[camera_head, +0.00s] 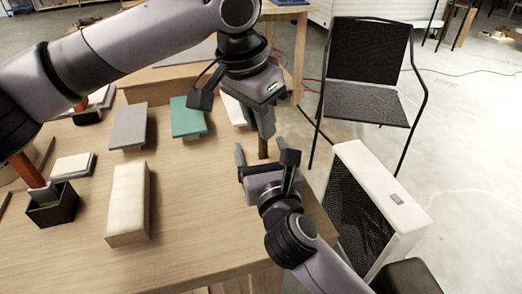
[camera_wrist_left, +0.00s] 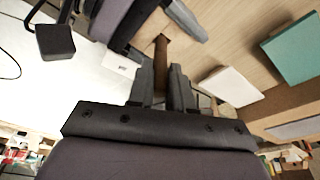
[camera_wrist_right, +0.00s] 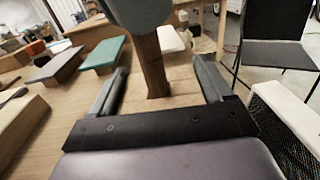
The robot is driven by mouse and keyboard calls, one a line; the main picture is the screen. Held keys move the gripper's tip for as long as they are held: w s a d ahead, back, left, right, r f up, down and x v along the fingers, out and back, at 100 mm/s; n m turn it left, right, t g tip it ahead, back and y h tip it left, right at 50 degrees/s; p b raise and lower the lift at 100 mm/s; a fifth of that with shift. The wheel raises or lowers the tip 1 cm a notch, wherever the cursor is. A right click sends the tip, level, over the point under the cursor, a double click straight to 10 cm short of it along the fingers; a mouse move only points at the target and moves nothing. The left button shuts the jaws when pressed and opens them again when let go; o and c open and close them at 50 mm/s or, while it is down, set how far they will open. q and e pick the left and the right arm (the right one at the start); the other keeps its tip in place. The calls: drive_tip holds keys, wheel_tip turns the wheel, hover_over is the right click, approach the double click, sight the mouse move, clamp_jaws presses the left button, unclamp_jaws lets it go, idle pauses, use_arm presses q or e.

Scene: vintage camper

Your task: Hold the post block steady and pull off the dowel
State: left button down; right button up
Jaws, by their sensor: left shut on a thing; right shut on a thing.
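A slim brown wooden dowel (camera_head: 263,148) stands upright near the table's right edge. My left gripper (camera_head: 264,130) comes from above and is shut on it; the left wrist view shows the dowel (camera_wrist_left: 160,60) running out between the fingers. My right gripper (camera_head: 268,168) is lower, with its fingers on either side of the wood. The right wrist view shows the brown wood (camera_wrist_right: 153,70) between these fingers, under the left gripper's tip. The right gripper is shut on the post block, but the block's outline and the join with the dowel are mostly hidden.
A pale wood block (camera_head: 128,205), a grey block (camera_head: 129,127), a green block (camera_head: 187,118) and a dark holder (camera_head: 53,206) are on the table to the left. A white heater-like box (camera_head: 385,195) and a black chair (camera_head: 368,85) stand off the right edge.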

use_arm(q)
drive_tip(key=shift+r, duration=2)
use_arm(e)
drive_tip(key=o, duration=1.1)
drive_tip(key=shift+c, duration=0.2)
drive_tip(key=shift+s, duration=0.1)
drive_tip(key=v, duration=0.7)
drive_tip(key=shift+s, duration=0.15)
use_arm(q)
drive_tip(key=shift+s, duration=0.1)
use_arm(e)
drive_tip(key=shift+s, duration=0.1)
